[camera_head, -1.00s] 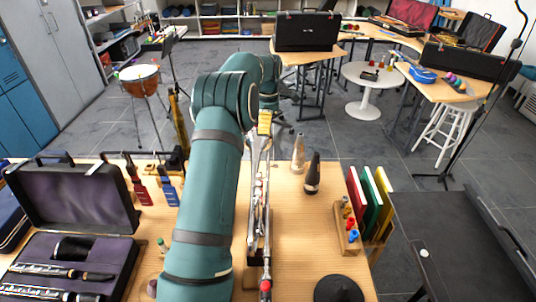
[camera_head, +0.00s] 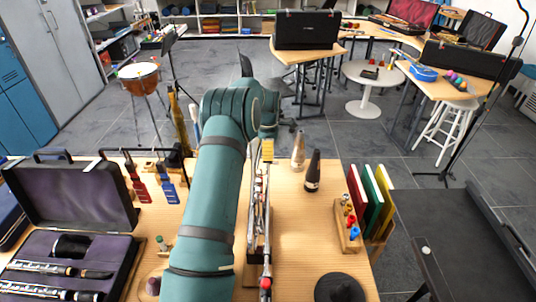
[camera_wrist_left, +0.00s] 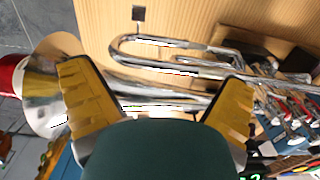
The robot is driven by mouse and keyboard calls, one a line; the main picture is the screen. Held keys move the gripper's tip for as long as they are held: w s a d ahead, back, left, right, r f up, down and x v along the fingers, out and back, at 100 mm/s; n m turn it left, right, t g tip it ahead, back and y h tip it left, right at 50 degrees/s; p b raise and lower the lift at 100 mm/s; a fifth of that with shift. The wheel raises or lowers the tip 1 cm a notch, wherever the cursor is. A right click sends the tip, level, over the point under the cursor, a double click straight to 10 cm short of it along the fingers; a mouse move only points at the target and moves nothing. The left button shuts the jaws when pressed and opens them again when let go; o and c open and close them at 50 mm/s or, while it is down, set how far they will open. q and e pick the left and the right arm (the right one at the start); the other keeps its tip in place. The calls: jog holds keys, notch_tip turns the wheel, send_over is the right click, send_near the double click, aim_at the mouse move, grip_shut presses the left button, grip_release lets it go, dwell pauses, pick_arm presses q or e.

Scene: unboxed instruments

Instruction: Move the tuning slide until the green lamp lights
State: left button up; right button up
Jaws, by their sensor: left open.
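A silver trumpet (camera_head: 262,215) lies along the table on a dark stand, partly hidden by my left arm. In the left wrist view its silver tubing (camera_wrist_left: 175,62) has a rounded bend near a small dark square, and its bell flares at the left. My left gripper (camera_head: 267,152) is at the trumpet's far end. In the left wrist view its yellow fingers (camera_wrist_left: 165,90) are spread wide, with tubing beyond and between them; I cannot tell whether they touch it. Small green lit marks (camera_wrist_left: 251,177) show at the bottom edge; I cannot tell whether they are the lamp. My right gripper is not in view.
An open case (camera_head: 75,198) with clarinet parts is at the left. Bare tabletop lies between.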

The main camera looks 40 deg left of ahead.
pick_arm(q)
jog(key=shift+f, duration=0.75)
jog(key=c, duration=1.4)
jog(key=shift+s+d, duration=0.1)
jog(key=shift+c, duration=0.4)
